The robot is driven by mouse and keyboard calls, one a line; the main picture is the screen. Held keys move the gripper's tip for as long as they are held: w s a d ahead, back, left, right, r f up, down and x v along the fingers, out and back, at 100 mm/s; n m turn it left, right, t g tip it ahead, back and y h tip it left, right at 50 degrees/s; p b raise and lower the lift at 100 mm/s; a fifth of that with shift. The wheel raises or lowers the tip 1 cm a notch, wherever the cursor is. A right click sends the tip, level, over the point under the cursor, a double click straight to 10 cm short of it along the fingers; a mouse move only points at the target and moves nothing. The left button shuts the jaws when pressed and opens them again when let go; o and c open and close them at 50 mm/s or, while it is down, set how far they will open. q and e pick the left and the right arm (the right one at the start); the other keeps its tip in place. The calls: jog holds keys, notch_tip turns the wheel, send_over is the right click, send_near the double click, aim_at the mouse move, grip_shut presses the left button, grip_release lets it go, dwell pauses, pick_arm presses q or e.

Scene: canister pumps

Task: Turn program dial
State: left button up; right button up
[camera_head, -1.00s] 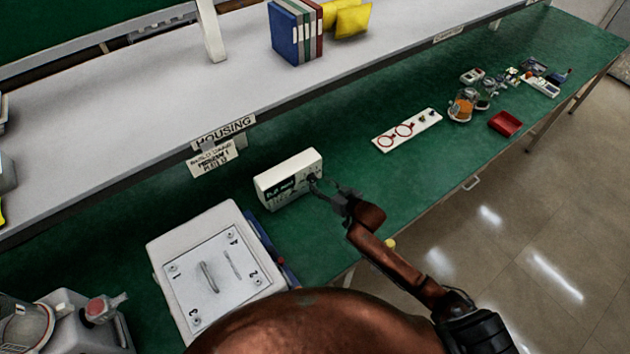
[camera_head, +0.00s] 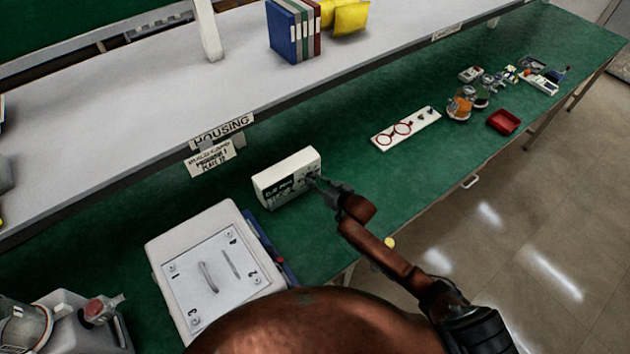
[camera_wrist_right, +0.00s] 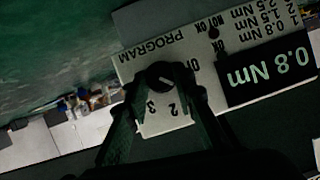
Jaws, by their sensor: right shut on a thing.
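The controller box (camera_head: 287,179) is a white unit with a dark display, standing on the green bench in the head view. The right wrist view shows its panel upside down, with "PROGRAM" lettering and a lit display (camera_wrist_right: 266,67) reading 0.8 Nm. The round black program dial (camera_wrist_right: 160,76) carries a light pointer mark, with numbers such as 2 and 3 around it. My right gripper (camera_wrist_right: 163,92) is shut on the dial, one finger on each side. In the head view my right gripper (camera_head: 320,182) reaches the box's front. My left gripper is not in view.
A white box with a numbered plate (camera_head: 205,270) stands left of the controller. A sign (camera_head: 210,160) hangs from the shelf edge above. A white board with red rings (camera_head: 408,128) and a red tray (camera_head: 504,121) lie farther right on the bench.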

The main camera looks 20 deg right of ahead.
grip_shut()
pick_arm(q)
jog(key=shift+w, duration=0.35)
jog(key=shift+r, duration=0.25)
pick_arm(e)
jog(key=shift+n+h, duration=0.3)
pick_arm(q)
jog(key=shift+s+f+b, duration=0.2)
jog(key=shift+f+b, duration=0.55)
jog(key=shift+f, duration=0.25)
pick_arm(e)
jog(key=shift+s+a+f+n+t+h, duration=0.15)
jog(key=shift+n+t+h, duration=0.3)
jog(key=shift+n+h, duration=0.6)
jog(key=shift+a+f+n+t+h, duration=0.15)
jog(key=shift+n+t+h, duration=0.35)
jog(key=shift+n, duration=1.05)
jog(key=shift+r, duration=0.15)
